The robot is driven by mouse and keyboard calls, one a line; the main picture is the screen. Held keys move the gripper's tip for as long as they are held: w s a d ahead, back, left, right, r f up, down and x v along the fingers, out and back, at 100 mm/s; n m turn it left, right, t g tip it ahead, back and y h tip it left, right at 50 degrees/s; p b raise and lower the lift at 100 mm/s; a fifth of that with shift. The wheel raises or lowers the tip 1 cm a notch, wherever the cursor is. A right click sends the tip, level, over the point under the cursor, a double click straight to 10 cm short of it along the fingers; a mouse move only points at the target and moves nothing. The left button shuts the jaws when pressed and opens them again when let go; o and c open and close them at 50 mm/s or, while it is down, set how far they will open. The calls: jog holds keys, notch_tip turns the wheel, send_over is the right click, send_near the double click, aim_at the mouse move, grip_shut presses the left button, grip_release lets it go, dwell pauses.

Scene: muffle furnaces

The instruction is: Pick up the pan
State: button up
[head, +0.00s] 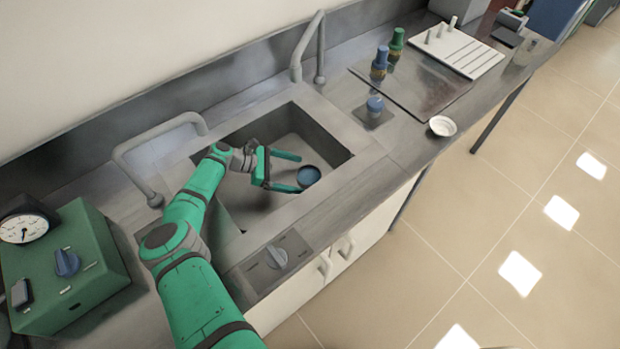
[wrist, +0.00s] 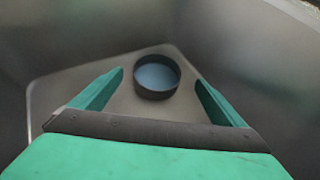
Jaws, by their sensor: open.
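The pan is a small round dark dish with a blue inside (head: 308,176). It lies in the sink basin, toward the right side of it in the head view. In the wrist view the pan (wrist: 157,76) shows ahead of my fingers, between their lines, on the basin floor near a corner. My gripper (head: 294,172) is open, with its two green fingers apart and nothing between them. In the head view the lower fingertip overlaps the pan's left edge; I cannot tell whether they touch. In the wrist view the fingertips (wrist: 159,82) appear clear of the pan.
The steel sink's rim (head: 345,184) and walls enclose the pan. Two bent taps (head: 150,150) rise behind the basin. A green box with a gauge (head: 70,265) stands at left. A white bowl (head: 442,126), blue-capped bottle (head: 380,64) and white rack (head: 455,50) are at right.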

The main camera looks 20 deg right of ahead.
aim_at(309, 179)
jog(key=shift+x, duration=2.75)
jog(key=shift+w+d+r, duration=0.1)
jog(key=shift+w+r, duration=0.05)
jog(key=shift+w, duration=0.05)
jog(key=c, duration=1.1)
jog(key=shift+r, duration=0.1)
notch_tip(309, 179, up, 10)
